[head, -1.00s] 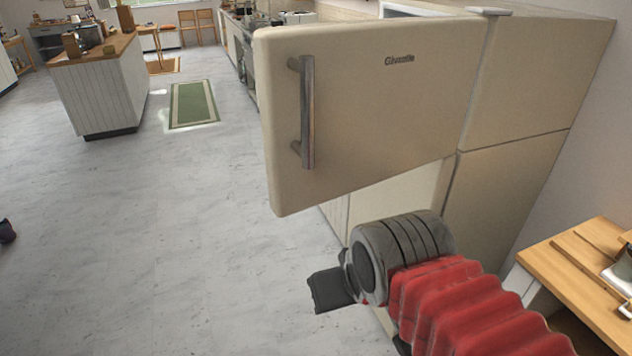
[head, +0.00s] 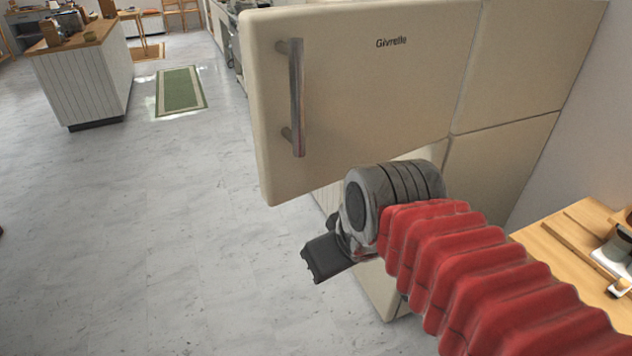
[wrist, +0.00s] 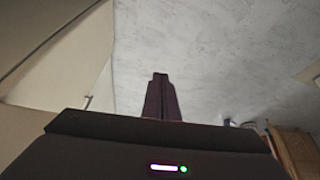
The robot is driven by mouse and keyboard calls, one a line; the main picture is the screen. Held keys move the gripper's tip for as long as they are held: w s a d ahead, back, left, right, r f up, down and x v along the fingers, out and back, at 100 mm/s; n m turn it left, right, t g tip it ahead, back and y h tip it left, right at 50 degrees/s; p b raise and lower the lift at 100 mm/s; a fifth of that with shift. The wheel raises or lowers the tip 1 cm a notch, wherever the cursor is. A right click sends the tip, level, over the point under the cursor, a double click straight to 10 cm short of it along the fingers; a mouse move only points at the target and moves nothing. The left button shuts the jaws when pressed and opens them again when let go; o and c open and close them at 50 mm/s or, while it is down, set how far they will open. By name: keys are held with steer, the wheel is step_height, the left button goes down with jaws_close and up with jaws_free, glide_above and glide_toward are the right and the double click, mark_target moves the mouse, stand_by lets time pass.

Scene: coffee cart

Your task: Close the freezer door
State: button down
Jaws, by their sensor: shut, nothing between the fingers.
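The cream freezer door (head: 370,95) stands open, swung out from the upper part of the fridge-freezer (head: 520,70). Its outer face, with a brand name and a vertical metal handle (head: 297,98) near its free left edge, shows in the head view. My gripper (head: 312,265) is low in front of the door, below and slightly right of the handle, apart from it. In the wrist view my gripper's fingers (wrist: 161,95) are together and empty. Cream panels, which look like the fridge-freezer (wrist: 50,50), fill the left of the wrist view. The freezer's inside is hidden behind the door.
A wooden table (head: 575,260) with objects on it stands at the right, close to my arm. A kitchen island (head: 85,85) and a green rug (head: 180,90) lie farther back left. The grey floor (head: 150,240) on the left is clear.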

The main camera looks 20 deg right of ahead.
steer(key=w+d+r+n+y, duration=0.2)
steer(key=w+d+r+n, duration=0.2)
steer(key=r+n, duration=0.2)
steer(key=w+d+r+n+y, duration=0.3)
steer(key=w+d+r+n, duration=0.1)
steer(key=n, duration=0.7)
step_height(320, 180, up, 2)
steer(key=shift+w+d, duration=0.2)
steer(key=shift+w, duration=0.25)
steer(key=shift+f, duration=0.1)
